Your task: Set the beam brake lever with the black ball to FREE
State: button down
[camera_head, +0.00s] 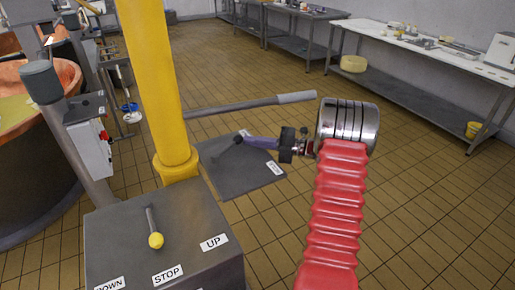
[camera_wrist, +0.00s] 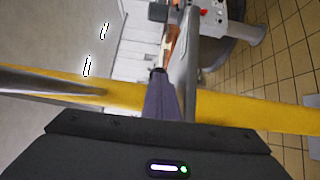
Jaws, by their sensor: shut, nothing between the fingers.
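The black ball (camera_head: 238,139) of the beam brake lever shows at the tips of my gripper (camera_head: 246,141), over a dark grey plate (camera_head: 225,183). In the wrist view the black ball (camera_wrist: 157,72) is just beyond the purple fingers of my gripper (camera_wrist: 158,82). The fingers are shut with nothing between them. I cannot tell whether they touch the ball. The lever's shaft is mostly hidden. The plate has a white label (camera_head: 275,168) near its front right edge and another (camera_head: 245,132) at its back; I cannot read either surely.
A yellow column (camera_head: 155,80) stands left of the plate, with a grey bar (camera_head: 250,104) reaching right behind the ball. A yellow-ball lever (camera_head: 155,240) stands on a box labelled UP, STOP and DOWN. A copper vat (camera_head: 65,75) is at left. Tiled floor is clear at right.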

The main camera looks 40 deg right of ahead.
jog(key=shift+w+a+r, duration=0.1)
jog(key=shift+w+a, duration=0.05)
jog(key=shift+w, duration=0.75)
jog(key=shift+w+a, duration=0.15)
jog(key=shift+w, duration=0.75)
jog(key=shift+s+a, duration=0.1)
jog(key=shift+a, duration=0.05)
jog(key=shift+s, duration=0.25)
jog(key=v, duration=0.5)
jog(key=shift+w+d, duration=0.3)
jog(key=shift+d, duration=0.05)
jog(key=w+d, duration=0.2)
jog(key=d, duration=0.7)
jog(key=shift+w, duration=0.2)
